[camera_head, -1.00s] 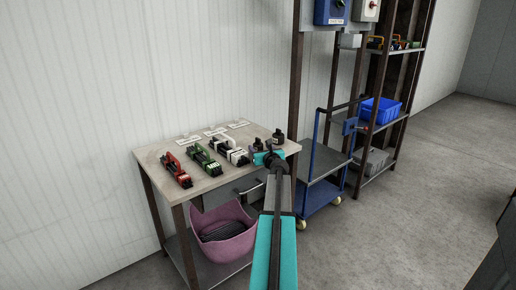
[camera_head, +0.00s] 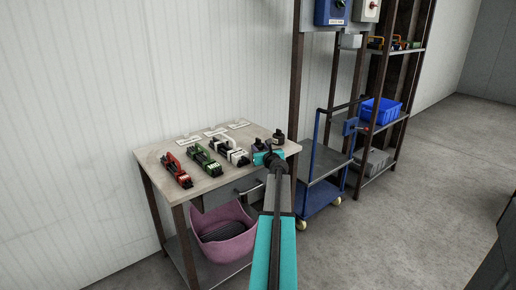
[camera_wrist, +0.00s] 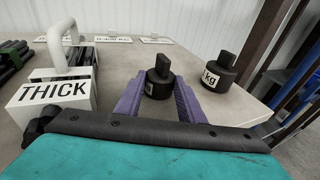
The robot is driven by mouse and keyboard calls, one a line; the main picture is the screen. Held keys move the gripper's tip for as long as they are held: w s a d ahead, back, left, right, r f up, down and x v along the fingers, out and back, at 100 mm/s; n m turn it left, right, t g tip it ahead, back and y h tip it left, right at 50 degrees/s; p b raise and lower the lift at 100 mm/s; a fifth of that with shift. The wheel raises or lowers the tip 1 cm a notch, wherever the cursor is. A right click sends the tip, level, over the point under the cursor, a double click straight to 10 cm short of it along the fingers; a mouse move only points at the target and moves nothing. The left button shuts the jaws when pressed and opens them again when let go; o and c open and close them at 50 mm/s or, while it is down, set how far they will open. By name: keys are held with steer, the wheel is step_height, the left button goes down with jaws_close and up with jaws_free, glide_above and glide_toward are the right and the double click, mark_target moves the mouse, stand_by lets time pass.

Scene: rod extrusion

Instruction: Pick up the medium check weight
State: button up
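Two black check weights with knobs stand upright on the table. One weight (camera_wrist: 159,78) is between the two purple fingers of my gripper (camera_wrist: 158,88) in the wrist view, with its label partly hidden. The fingers are spread on either side of it, and I cannot tell whether they touch it. The other weight (camera_wrist: 219,73), with a label ending in "kg", stands to the right, outside the fingers. It also shows in the head view (camera_head: 278,137). My gripper (camera_head: 261,149) is low at the table's right front there. I cannot read which weight is the medium one.
A white holder marked THICK (camera_wrist: 60,98) stands left of my gripper. Green (camera_head: 203,159) and red (camera_head: 177,170) holders are farther left on the table (camera_head: 222,185). White label cards lie at the back. A blue trolley (camera_head: 322,195) stands to the right.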

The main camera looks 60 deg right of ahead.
mark_target(260, 140)
jaws_close()
steer(key=shift+r, duration=0.2)
steer(key=shift+r+p, duration=0.65)
steer(key=shift+r, duration=0.9)
steer(key=shift+s+a+r, duration=0.1)
steer(key=shift+s, duration=0.25)
steer(key=s+a+r, duration=0.1)
steer(key=s+a, duration=0.3)
steer(key=s, duration=1)
steer(key=shift+s+r, duration=0.2)
steer(key=shift+s, duration=0.2)
steer(key=shift+s, duration=0.1)
